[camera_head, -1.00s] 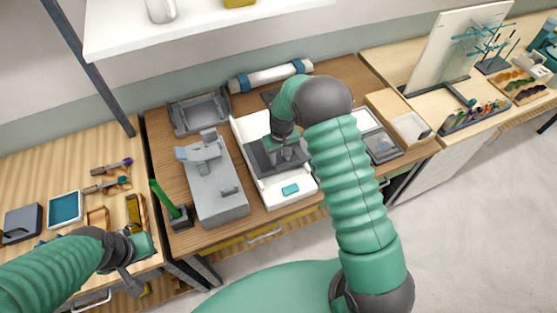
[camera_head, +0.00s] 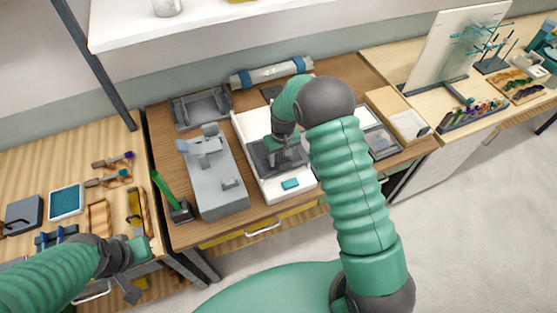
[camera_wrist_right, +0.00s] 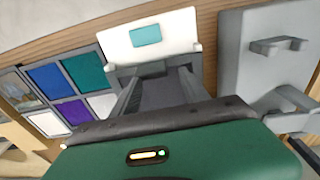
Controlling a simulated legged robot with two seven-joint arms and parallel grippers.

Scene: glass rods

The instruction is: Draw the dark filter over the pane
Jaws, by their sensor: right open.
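A white box-like stand (camera_head: 275,196) with a teal label (camera_head: 290,184) lies on the middle workbench. A dark grey panel (camera_head: 258,162), which looks like the filter, lies in its recess. I cannot make out the pane apart from it. My right gripper (camera_head: 284,160) is open and points down over the panel; I cannot tell whether it touches. In the right wrist view, the stand's white end (camera_wrist_right: 178,40) and the dark panel (camera_wrist_right: 160,94) show beyond my wrist housing, which hides the nearer part. My left gripper (camera_head: 131,291) hangs at the left bench's front edge, its jaws unclear.
A grey machine (camera_head: 215,182) stands just left of the stand. A tray of colored squares (camera_wrist_right: 72,90) lies on the stand's other side. A rolled white tube (camera_head: 270,73) lies behind.

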